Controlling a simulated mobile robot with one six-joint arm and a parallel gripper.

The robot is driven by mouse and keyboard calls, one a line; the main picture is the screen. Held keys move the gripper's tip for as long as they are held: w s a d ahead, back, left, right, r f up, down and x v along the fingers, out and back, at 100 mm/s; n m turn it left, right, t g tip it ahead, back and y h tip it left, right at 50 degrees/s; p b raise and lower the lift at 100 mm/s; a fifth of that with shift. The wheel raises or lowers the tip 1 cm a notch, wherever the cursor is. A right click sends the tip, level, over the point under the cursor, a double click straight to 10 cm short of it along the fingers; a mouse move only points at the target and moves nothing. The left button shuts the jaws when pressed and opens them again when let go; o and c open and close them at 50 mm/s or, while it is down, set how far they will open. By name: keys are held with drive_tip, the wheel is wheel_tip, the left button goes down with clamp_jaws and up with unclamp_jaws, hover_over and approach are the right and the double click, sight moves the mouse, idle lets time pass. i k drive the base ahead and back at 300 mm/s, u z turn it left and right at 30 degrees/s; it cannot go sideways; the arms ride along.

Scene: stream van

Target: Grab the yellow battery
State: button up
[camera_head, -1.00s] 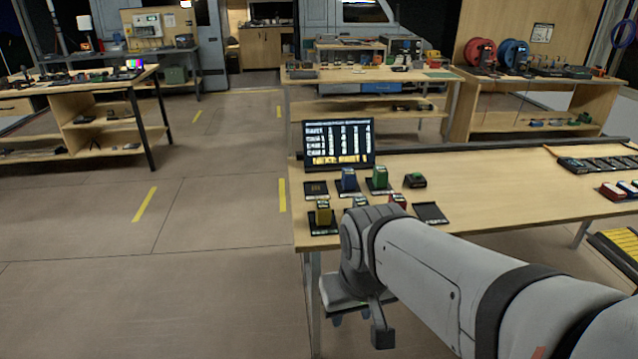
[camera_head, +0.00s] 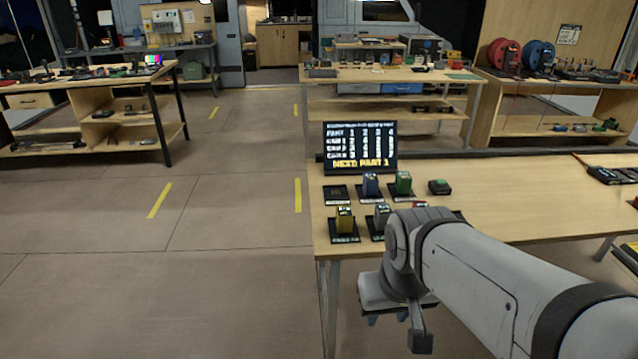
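The yellow battery (camera_head: 344,219) stands upright on a black pad at the front left of the near table (camera_head: 500,208). A grey battery (camera_head: 381,214) stands just right of it. Behind them are a blue battery (camera_head: 371,185) and a green battery (camera_head: 403,183) on pads. A red item (camera_head: 416,207) is mostly hidden by my arm. My gripper (camera_head: 385,318) hangs below the table-top level, in front of the table's near edge and apart from the yellow battery. Its fingers are small and partly hidden under the wrist, so its opening is unclear.
A screen (camera_head: 360,147) stands behind the batteries, and an empty dark pad (camera_head: 337,194) lies in front of it. A dark green-black block (camera_head: 439,187) sits to the right. The floor (camera_head: 180,290) left of the table is clear. Other workbenches stand further back.

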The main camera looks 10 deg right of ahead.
sight(344, 217)
drive_tip(key=i, duration=0.85)
drive_tip(key=z, duration=0.05)
